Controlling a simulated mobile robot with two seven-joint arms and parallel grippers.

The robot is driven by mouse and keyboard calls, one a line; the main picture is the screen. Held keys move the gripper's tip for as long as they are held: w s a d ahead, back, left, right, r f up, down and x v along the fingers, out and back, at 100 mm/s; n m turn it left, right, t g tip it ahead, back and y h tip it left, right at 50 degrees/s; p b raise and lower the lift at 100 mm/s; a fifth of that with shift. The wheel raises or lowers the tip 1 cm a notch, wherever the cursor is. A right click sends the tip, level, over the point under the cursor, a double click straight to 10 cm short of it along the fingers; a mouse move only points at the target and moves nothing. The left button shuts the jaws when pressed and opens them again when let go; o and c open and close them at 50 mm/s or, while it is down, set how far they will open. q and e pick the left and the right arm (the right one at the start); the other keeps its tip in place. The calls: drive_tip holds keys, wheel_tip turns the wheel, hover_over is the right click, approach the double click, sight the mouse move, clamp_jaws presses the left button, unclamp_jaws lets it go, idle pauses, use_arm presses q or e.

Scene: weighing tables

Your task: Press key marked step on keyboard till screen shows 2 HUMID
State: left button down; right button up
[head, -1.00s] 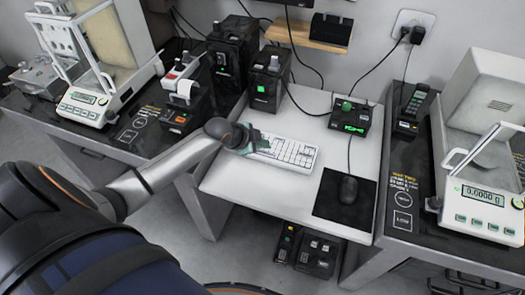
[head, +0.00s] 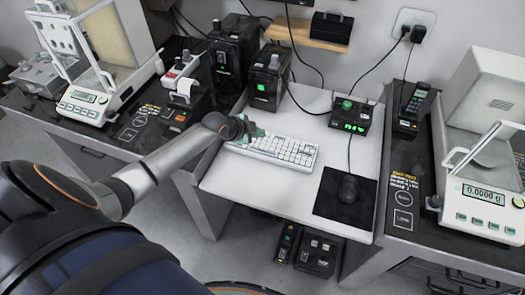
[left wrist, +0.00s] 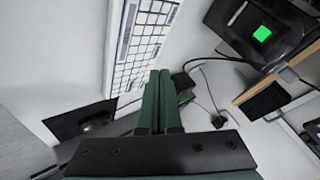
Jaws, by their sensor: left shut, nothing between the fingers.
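A white keyboard (head: 290,151) lies on the white middle table. It also shows in the left wrist view (left wrist: 148,40). My left gripper (head: 254,131) is shut and empty, over or just above the keyboard's far left end. In the left wrist view its green fingers (left wrist: 158,74) are together, with their tips by the keyboard's edge. I cannot tell whether they touch a key. Key labels are too small to read. A small black box with a green knob has a lit green display (head: 355,128) whose characters I cannot read surely. My right gripper is not in view.
A black mouse (head: 348,188) lies on a dark mouse pad (head: 330,203) to the right of the keyboard. Black boxes with green screens (head: 264,88) stand behind it. Balances stand on the left (head: 84,103) and right (head: 484,200) tables. The white table's front is clear.

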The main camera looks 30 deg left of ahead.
use_arm(q)
wheel_tip(320, 180, down, 6)
drive_tip(key=b, duration=0.4)
drive_tip(key=shift+r, duration=0.15)
idle(1.7)
drive_tip(key=shift+f+b, duration=0.4)
drive_tip(key=shift+f+b, duration=0.35)
drive_tip(key=shift+f, duration=0.05)
idle(0.5)
idle(0.3)
drive_tip(key=shift+r+p, duration=0.8)
wheel_tip(320, 180, up, 5)
drive_tip(key=p, duration=0.4)
drive_tip(key=shift+r+p, duration=0.1)
drive_tip(key=shift+p, duration=0.2)
